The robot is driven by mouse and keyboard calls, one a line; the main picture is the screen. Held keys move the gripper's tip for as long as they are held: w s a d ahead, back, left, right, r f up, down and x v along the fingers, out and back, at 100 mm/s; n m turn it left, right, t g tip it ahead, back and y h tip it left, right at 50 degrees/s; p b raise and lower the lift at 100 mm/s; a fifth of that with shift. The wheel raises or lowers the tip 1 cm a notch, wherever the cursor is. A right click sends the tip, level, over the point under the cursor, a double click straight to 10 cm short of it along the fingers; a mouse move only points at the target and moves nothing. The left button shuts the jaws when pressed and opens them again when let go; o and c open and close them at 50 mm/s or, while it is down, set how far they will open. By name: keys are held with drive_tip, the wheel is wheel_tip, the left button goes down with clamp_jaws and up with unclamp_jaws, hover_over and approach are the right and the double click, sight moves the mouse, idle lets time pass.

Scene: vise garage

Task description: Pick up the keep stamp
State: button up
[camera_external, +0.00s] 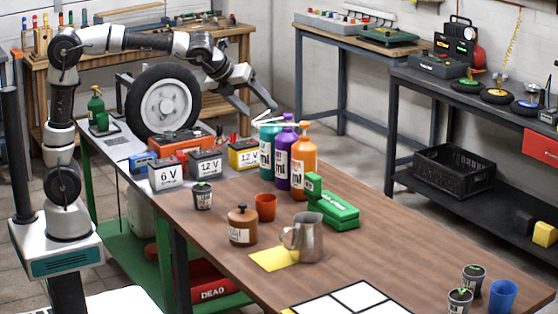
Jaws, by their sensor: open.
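A green block-shaped item (313,186) stands upright at the left end of a low green case (338,211) on the brown table. It may be the keep stamp, but no readable word on it confirms this. I cannot tell whether it is separate from the case. My gripper (262,108) is open and empty, with its fingers pointing down and right. It is in the air above and behind the pump bottles, well away from the green item.
Teal, purple and orange pump bottles (304,156) stand between my gripper and the green item. A metal pitcher (308,238), brown jar (242,227) and orange cup (265,207) stand nearby. Batteries (205,164) and a wheel (162,101) are farther left.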

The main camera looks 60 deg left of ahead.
drive_tip(key=w+d+f+m, duration=0.2)
drive_tip(key=w+d+m, duration=0.2)
drive_tip(key=d+m, duration=0.15)
approach(307, 178)
drive_tip(key=shift+m+h, duration=0.4)
drive_tip(key=shift+m, duration=0.05)
drive_tip(key=x, duration=0.2)
drive_tip(key=b+x, duration=0.1)
drive_tip(key=x, duration=0.2)
drive_tip(key=b+x, duration=0.1)
drive_tip(key=x, duration=0.2)
drive_tip(key=shift+w+a, duration=0.1)
drive_tip(key=shift+a, duration=0.15)
drive_tip(key=shift+w+d+r+b+x, duration=0.15)
drive_tip(key=shift+b+x, duration=0.2)
drive_tip(key=shift+x, duration=0.7)
drive_tip(key=shift+w+d+r+b+x, duration=0.1)
drive_tip(key=shift+b+x, duration=0.25)
drive_tip(key=shift+x, duration=0.7)
drive_tip(key=shift+w+d+r+b+x, duration=0.15)
drive_tip(key=shift+b+x, duration=0.2)
drive_tip(key=shift+x, duration=0.7)
drive_tip(key=c, duration=1.2)
wheel_tip(307, 178, up, 10)
drive_tip(key=w+p, duration=0.3)
drive_tip(key=p, duration=0.3)
wheel_tip(307, 178, down, 10)
drive_tip(key=b, duration=0.4)
drive_tip(key=shift+s+r, duration=0.1)
